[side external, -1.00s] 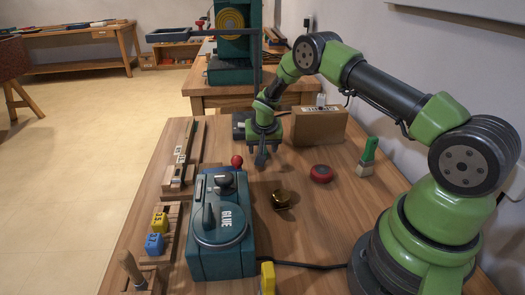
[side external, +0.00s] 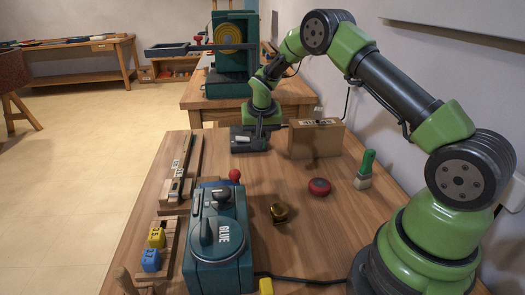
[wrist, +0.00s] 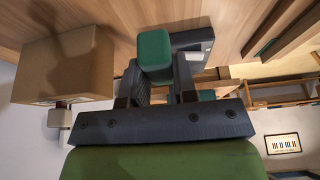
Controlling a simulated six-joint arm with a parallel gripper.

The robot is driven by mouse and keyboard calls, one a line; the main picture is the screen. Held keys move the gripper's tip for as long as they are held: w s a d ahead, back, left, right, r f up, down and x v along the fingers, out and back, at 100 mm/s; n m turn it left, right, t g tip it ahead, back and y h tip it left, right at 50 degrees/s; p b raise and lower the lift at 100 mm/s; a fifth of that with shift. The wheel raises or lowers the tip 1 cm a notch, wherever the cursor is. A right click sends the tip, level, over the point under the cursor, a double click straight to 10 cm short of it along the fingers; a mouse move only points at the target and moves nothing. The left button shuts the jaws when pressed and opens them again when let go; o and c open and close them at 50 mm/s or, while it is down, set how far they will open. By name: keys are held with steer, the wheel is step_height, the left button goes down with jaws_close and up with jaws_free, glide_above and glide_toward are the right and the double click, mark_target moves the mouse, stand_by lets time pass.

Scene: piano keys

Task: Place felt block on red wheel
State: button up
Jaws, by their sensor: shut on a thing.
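A green block (wrist: 155,50), which looks like the felt block, sits between the dark fingers of my gripper (wrist: 158,76) in the wrist view. The fingers are shut on it. In the side view my gripper (side external: 262,118) is at the far end of the bench, by a dark device. The block cannot be made out there. A red round disc (side external: 319,186), which looks like the red wheel, lies on the bench nearer the camera and to the right of my gripper. It is not seen in the wrist view.
A cardboard box (side external: 316,138) stands right of my gripper, close by. The dark device (side external: 248,139) is at the far edge. A teal glue machine (side external: 219,240), a brass piece (side external: 279,211) and a green-handled brush (side external: 365,170) stand nearer. Bench around the disc is clear.

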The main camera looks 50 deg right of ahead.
steer(key=shift+s+r, duration=0.1)
steer(key=shift+r, duration=0.5)
steer(key=shift+s+r+m, duration=0.25)
steer(key=shift+m, duration=0.15)
steer(key=s+d+r+m+g+h, duration=0.1)
steer(key=s+m+g, duration=0.3)
steer(key=s+m, duration=0.55)
steer(key=m+g+y, duration=0.1)
steer(key=m+g, duration=0.2)
steer(key=m, duration=0.5)
glide_above(325, 183)
steer(key=w+a, duration=0.1)
step_height(325, 183, down, 4)
steer(key=shift+r+n, duration=0.2)
steer(key=shift+n, duration=0.05)
steer(key=shift+t, duration=0.3)
steer(key=shift+w+f, duration=0.1)
steer(key=shift+f, duration=2.15)
